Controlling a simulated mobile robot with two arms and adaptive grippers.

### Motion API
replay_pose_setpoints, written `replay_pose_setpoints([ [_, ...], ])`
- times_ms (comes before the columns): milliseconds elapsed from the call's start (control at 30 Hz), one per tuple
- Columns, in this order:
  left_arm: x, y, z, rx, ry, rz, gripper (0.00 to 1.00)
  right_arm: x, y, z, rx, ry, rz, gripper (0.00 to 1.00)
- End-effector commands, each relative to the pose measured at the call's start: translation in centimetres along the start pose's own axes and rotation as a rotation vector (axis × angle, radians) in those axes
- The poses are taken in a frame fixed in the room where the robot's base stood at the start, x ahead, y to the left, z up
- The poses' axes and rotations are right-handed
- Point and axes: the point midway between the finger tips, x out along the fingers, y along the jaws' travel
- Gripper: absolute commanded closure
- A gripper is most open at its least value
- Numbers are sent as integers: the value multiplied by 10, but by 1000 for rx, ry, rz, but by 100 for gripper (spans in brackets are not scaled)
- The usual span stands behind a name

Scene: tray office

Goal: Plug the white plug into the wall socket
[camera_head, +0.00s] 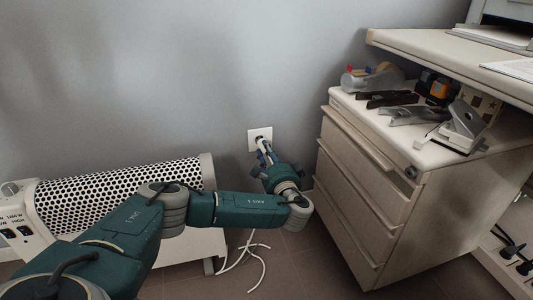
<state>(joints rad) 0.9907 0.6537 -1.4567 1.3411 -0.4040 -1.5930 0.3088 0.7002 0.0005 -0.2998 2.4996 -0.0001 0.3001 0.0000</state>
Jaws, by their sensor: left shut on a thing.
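The white wall socket (260,136) is a square plate on the grey wall, between the heater and the drawer cabinet. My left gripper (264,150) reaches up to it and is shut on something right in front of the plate. The plug itself is mostly hidden by the gripper and too small to make out, so I cannot tell whether it is in the socket. A white cord (252,262) lies in loose curves on the floor below my arm. My right gripper is not in view.
A white heater with a perforated cylinder (120,190) stands at the left. A beige drawer cabinet (352,205) on the right carries staplers and a hole punch (462,127). A desk top (450,52) juts out above it. Brown floor shows between heater and cabinet.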

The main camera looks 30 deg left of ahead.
Motion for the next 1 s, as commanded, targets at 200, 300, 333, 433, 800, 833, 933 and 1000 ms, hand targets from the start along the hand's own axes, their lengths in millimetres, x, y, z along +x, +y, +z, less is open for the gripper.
replay_pose_setpoints([
  [200,4,0,1,0,-2,-1,100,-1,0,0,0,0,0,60],
  [300,5,0,1,0,-2,-1,100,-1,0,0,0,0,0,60],
  [333,6,0,1,0,-2,-1,100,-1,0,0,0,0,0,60],
  [433,7,0,1,0,-2,-1,100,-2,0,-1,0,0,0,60],
  [800,12,0,1,0,-1,0,100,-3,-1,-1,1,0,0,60],
  [833,12,0,1,0,-1,0,100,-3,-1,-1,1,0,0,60],
  [933,12,0,1,0,-1,0,100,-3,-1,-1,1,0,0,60],
  [1000,12,0,1,0,-1,0,100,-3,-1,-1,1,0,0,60],
])
